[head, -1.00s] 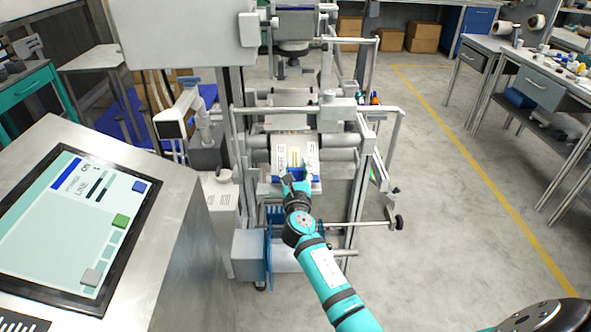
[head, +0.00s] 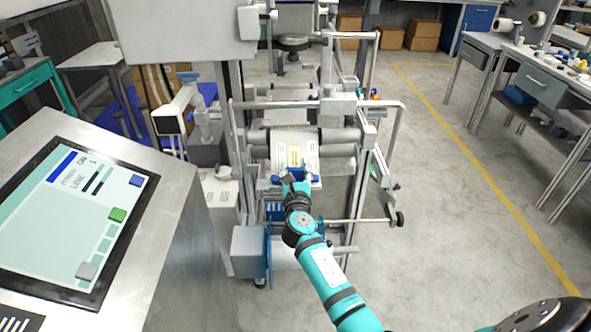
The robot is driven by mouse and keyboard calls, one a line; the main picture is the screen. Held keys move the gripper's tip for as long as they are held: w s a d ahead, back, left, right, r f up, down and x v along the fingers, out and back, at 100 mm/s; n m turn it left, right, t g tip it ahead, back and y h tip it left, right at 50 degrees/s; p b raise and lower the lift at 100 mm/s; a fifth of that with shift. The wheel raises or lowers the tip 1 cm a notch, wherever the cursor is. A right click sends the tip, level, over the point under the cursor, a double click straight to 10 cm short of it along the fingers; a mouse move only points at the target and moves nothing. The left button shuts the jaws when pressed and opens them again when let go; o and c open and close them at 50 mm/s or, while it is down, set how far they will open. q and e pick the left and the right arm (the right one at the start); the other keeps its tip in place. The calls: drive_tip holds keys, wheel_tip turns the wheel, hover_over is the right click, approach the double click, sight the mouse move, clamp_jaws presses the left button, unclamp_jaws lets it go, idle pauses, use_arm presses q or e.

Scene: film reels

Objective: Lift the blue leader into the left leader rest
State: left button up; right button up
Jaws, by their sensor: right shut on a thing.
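My right gripper (head: 297,179) is in front of the machine's roller, at the end of the teal arm that comes up from below. It is shut on a small blue piece (head: 297,172), which looks like the blue leader and is mostly hidden by the fingers. I cannot make out the left leader rest for certain. My left gripper is not in view.
The grey roller (head: 340,150) and a metal crossbar (head: 290,103) are just behind the gripper. A control screen (head: 75,225) stands at the left. A rod with a black knob (head: 399,219) sticks out at the right. Floor to the right is clear.

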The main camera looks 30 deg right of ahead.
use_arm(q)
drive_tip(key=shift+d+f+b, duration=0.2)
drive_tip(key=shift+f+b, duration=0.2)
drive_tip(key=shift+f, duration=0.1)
use_arm(e)
drive_tip(key=shift+f, duration=0.65)
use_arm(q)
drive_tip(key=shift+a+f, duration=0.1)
use_arm(e)
drive_tip(key=shift+f, duration=0.15)
drive_tip(key=o, duration=1.3)
drive_tip(key=shift+o, duration=0.2)
drive_tip(key=shift+s+a, duration=0.1)
drive_tip(key=shift+s, duration=0.1)
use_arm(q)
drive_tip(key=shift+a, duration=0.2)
use_arm(e)
drive_tip(key=v, duration=0.7)
drive_tip(key=shift+s, duration=0.25)
drive_tip(key=shift+a, duration=0.15)
